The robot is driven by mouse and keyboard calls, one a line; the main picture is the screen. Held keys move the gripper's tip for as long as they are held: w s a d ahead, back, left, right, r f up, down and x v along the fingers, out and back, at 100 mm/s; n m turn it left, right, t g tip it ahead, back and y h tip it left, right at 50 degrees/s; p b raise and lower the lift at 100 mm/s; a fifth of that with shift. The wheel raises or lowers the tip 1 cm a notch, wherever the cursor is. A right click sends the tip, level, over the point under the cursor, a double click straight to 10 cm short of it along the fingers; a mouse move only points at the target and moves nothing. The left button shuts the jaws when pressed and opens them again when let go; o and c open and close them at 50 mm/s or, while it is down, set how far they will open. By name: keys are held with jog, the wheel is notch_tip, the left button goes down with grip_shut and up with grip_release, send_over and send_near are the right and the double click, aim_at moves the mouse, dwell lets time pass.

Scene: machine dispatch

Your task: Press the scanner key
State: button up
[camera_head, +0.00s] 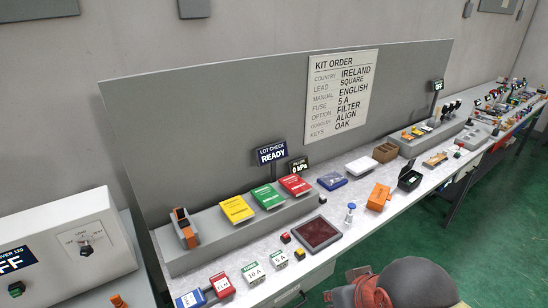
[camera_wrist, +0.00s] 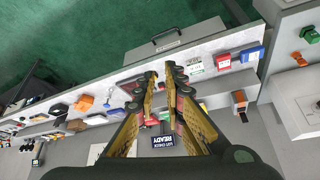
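In the head view a dark red flat pad (camera_head: 316,233) in a dark frame lies on the bench, and it looks like the scanner. In the head view my arm is at the bottom edge.
Fuse cards (camera_head: 254,273) and a red box (camera_head: 222,285) lie left of the pad. A blue-topped stamp (camera_head: 350,212) and an orange box (camera_head: 379,197) stand to its right. Yellow, green and red manuals (camera_head: 267,196) rest on the grey shelf behind.

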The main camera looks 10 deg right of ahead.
grip_shut()
dwell(0.6)
dwell(0.5)
